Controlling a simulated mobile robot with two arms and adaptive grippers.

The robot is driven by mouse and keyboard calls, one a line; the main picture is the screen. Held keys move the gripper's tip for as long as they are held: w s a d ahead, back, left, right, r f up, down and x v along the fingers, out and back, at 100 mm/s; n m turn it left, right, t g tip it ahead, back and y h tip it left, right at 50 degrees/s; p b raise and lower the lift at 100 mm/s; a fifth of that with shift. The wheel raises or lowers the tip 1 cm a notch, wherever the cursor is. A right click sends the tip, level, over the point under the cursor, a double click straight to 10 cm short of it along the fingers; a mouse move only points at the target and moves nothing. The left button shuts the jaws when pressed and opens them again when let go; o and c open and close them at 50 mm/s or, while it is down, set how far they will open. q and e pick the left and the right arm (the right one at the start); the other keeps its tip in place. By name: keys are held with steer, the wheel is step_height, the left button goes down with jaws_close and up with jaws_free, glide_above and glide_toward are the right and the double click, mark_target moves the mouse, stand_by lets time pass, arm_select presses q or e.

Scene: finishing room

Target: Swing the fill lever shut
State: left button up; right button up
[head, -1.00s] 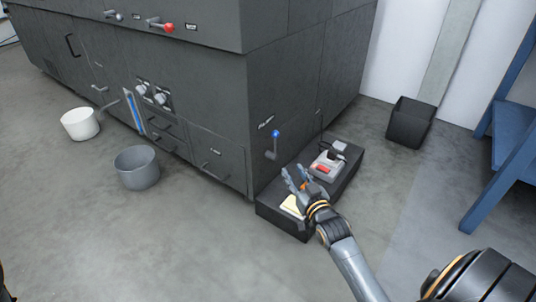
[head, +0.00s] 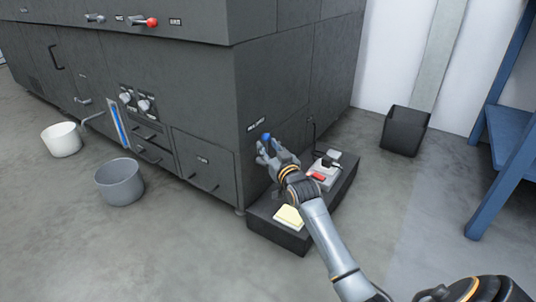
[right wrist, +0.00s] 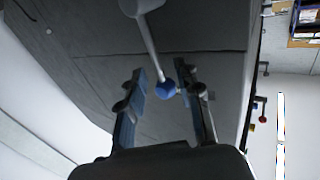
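A lever with a blue ball knob (head: 266,136) is mounted on the side face of the dark grey machine (head: 275,90), beside a small label too small to read. My right gripper (head: 265,151) is at this knob and hides most of the lever's arm in the head view. In the right wrist view, the blue knob (right wrist: 167,89) appears between the two spread fingers of my right gripper (right wrist: 162,80), with a gap to the left finger. The lever's grey rod (right wrist: 149,45) runs up to its pivot. My left gripper is out of view.
A low black plinth (head: 275,233) stands against the machine under my right arm. It carries a yellow pad (head: 289,215) and a device with a red part (head: 317,176). A black bin (head: 405,131), two buckets and a blue frame (head: 502,150) stand around on open floor.

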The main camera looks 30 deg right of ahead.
steer(key=shift+w+d, duration=0.1)
steer(key=shift+w, duration=0.3)
steer(key=shift+c, duration=0.2)
jaws_close()
steer(key=shift+r, duration=0.1)
